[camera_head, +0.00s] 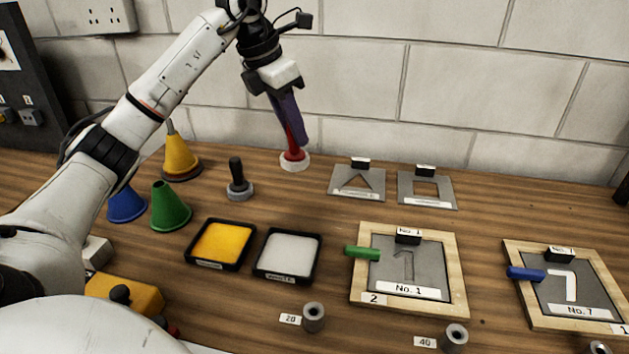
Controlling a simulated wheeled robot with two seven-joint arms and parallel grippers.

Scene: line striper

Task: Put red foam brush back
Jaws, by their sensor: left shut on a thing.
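The red foam brush (293,148) is upright or nearly so at the back of the table, near the wall. Its red lower part meets a round white piece (295,163) at table level; I cannot tell whether this is its holder or its foam end. My left gripper (287,120) comes down from above and is shut on the brush's handle, its dark purple fingers hiding much of it. My right gripper is not in view.
A black-handled tool (238,175) stands just left of the brush. Yellow (178,158), green (169,208) and blue (126,205) cones are further left. Yellow (222,243) and white (288,253) pads, stencil plates (357,181) and framed boards (455,240) lie in front and right.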

